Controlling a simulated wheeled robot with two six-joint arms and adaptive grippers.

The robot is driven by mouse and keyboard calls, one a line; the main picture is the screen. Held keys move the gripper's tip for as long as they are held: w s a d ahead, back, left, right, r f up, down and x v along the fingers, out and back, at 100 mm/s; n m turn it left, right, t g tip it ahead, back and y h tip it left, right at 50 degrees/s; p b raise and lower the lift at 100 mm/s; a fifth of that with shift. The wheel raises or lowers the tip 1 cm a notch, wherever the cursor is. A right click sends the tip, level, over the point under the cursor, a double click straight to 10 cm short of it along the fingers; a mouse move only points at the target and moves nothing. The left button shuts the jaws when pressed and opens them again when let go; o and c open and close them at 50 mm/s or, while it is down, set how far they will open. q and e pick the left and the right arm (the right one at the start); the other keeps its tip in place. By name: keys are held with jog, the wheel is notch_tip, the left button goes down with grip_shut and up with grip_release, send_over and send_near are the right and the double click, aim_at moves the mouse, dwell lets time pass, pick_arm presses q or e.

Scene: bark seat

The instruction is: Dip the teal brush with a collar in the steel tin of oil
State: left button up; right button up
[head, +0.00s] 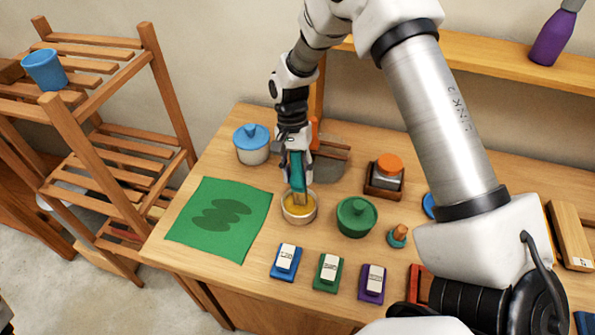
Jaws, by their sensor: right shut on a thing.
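The teal brush (297,172) is held upright in my right gripper (294,152), which is shut on it. The brush's lower end reaches down into the round tin of oil (288,215), with amber oil showing inside its pale rim. I cannot tell how deep the bristles sit in the oil. The brush's collar is not clear behind the gripper fingers. The tin stands on the wooden table (225,285), right of the green mat. My left gripper is not in view.
A green mat (255,208) with dark patches lies left of the tin. Blue, green (328,272) and purple blocks line the front. A slatted rack (110,150) stands left.

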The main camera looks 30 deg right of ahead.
aim_at(297, 163)
jog(key=shift+f, duration=0.4)
jog(key=shift+f, duration=0.1)
dwell(1.8)
jog(key=shift+p, duration=0.3)
notch_tip(297, 163, up, 7)
jog(key=p, duration=0.6)
jog(key=shift+p, duration=0.35)
jog(key=shift+a, duration=0.1)
